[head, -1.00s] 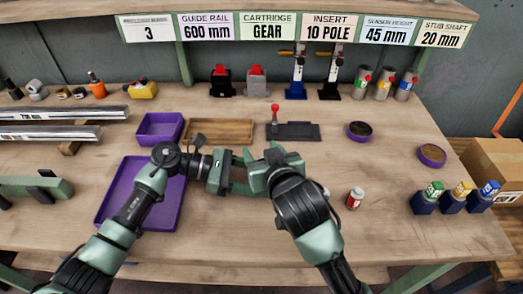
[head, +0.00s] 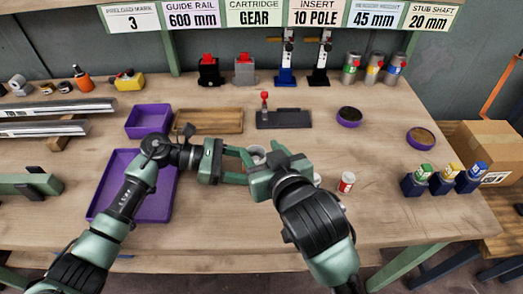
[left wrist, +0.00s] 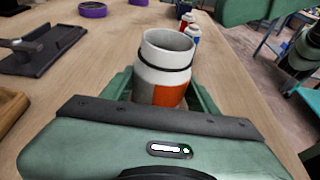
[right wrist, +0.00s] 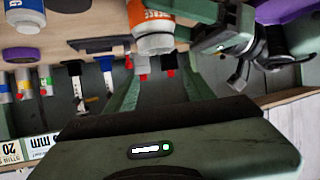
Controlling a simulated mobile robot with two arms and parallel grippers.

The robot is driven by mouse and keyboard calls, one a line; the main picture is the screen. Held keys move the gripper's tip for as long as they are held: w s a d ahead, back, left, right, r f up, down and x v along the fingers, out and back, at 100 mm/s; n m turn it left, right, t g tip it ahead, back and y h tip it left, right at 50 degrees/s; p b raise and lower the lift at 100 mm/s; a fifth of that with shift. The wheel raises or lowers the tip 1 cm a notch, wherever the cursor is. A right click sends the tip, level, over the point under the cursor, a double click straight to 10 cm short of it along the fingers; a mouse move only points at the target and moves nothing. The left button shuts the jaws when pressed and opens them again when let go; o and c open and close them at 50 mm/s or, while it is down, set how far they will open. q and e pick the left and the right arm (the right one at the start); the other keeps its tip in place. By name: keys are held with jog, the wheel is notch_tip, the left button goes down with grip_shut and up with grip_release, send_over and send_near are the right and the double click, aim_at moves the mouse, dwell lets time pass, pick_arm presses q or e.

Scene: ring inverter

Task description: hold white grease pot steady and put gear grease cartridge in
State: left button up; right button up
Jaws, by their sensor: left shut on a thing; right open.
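The white grease pot (left wrist: 165,65), with an orange patch and dark ring, stands upright between my left gripper's fingers (left wrist: 160,95). Its open top faces up, and its rim (head: 255,153) shows between the grippers in the head view. My left gripper (head: 246,165) is shut on it. My right gripper (head: 262,160) is open, close to the pot's right side. In the right wrist view, the pot (right wrist: 153,28) appears upside down beyond its fingers. Small red-and-white (head: 346,182) and blue-and-white (left wrist: 192,35) containers stand nearby; I cannot tell which cartridge is gear grease.
A purple tray (head: 160,205) lies left of the grippers. A wooden tray (head: 225,121) and dark fixture (head: 284,118) stand behind. Blue blocks with coloured tops (head: 443,180) stand at right. The front right tabletop is clear.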

pick_arm(q)
jog(key=o, duration=1.1)
jog(key=shift+c, duration=0.2)
jog(key=shift+a, duration=0.15)
